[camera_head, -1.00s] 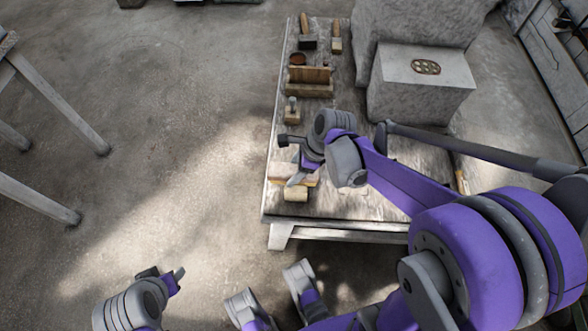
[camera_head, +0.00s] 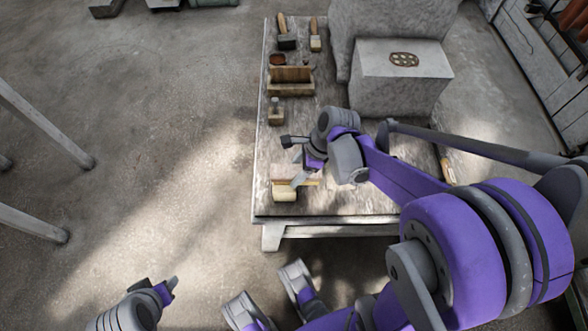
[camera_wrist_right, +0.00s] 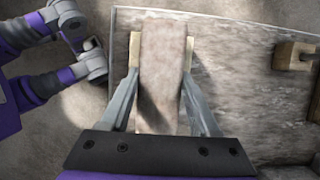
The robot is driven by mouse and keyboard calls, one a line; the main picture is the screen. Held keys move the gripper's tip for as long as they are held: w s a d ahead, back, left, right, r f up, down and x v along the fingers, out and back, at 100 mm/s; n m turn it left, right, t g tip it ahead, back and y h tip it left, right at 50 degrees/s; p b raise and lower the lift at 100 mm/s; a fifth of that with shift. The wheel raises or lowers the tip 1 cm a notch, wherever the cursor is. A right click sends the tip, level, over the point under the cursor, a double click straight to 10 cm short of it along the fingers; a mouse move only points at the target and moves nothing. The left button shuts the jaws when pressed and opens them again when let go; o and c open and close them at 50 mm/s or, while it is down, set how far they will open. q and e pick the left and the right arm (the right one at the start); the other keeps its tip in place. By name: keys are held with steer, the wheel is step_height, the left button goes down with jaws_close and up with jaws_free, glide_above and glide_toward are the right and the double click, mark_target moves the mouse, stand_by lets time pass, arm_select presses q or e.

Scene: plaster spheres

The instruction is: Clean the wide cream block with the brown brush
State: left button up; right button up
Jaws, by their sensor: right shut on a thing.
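The brown brush (camera_head: 284,171) has a pinkish-brown body and is held at the front left of the worktable, just behind and partly over the wide cream block (camera_head: 284,196). In the right wrist view the brush (camera_wrist_right: 162,60) lies between the two fingers of my right gripper (camera_wrist_right: 160,80), which is shut on it. Pale ends of the cream block (camera_wrist_right: 191,50) show on both sides beyond it. Whether brush and block touch, I cannot tell. In the head view my right gripper (camera_head: 299,181) hides part of both. My left gripper (camera_head: 170,284) is low at left, away from the table; its jaw gap is unclear.
The worktable (camera_head: 264,205) also bears a wooden box (camera_head: 290,88), a small wooden block (camera_head: 276,117), two brushes at the back (camera_head: 287,42) and a big grey stone block (camera_head: 400,90). A pale-handled tool (camera_head: 447,170) lies at right.

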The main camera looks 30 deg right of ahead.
mark_target(278, 170)
steer(key=shift+a, duration=0.1)
steer(key=shift+w+a, duration=0.6)
steer(key=shift+a, duration=0.3)
steer(key=shift+w+a, duration=0.6)
steer(key=shift+a, duration=0.3)
steer(key=shift+s+d+r+p, duration=0.55)
steer(key=shift+d+r, duration=0.2)
steer(key=shift+d, duration=0.2)
steer(key=shift+w+a+f, duration=0.1)
steer(key=shift+w+a, duration=0.2)
steer(key=shift+a, duration=0.2)
steer(key=shift+w+a+f, duration=0.1)
steer(key=shift+w+a, duration=0.2)
steer(key=shift+a, duration=0.2)
